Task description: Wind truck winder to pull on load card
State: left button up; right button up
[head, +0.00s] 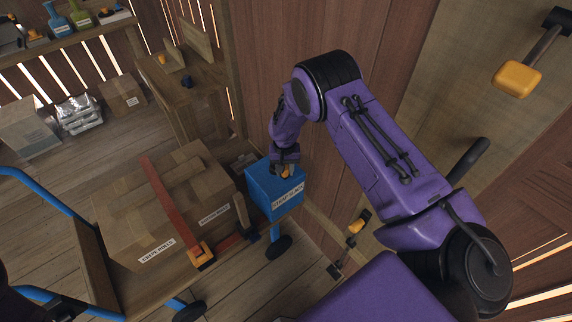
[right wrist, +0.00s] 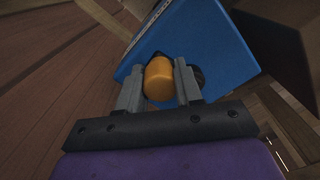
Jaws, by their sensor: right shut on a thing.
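A blue box (head: 268,190) with a white label, which seems to read "STRAP SLACK", sits at the right end of the truck (head: 98,262). An orange winder knob (head: 287,174) is on top of it; the knob also shows in the right wrist view (right wrist: 159,78). My right gripper (head: 285,164) is shut on this knob, one finger on each side. A red strap (head: 167,200) runs over the cardboard boxes (head: 135,222) on the truck to an orange buckle (head: 201,255). I cannot make out a load card. My left gripper is not in view.
A wooden cabinet (head: 190,103) stands behind the truck, with cartons (head: 122,96) on the floor beside it. A shelf (head: 70,40) holds bottles at top left. Plank walls close the right side, with an orange-ended lever (head: 517,78) and another orange handle (head: 359,221).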

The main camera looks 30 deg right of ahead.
jog(key=shift+a+m, duration=0.15)
jog(key=shift+m, duration=0.25)
jog(key=o, duration=1.1)
jog(key=shift+c, duration=0.2)
jog(key=shift+r, duration=0.1)
notch_tip(320, 180, up, 10)
jog(key=shift+r+b, duration=0.25)
jog(key=shift+b, duration=0.5)
jog(key=shift+a, duration=0.1)
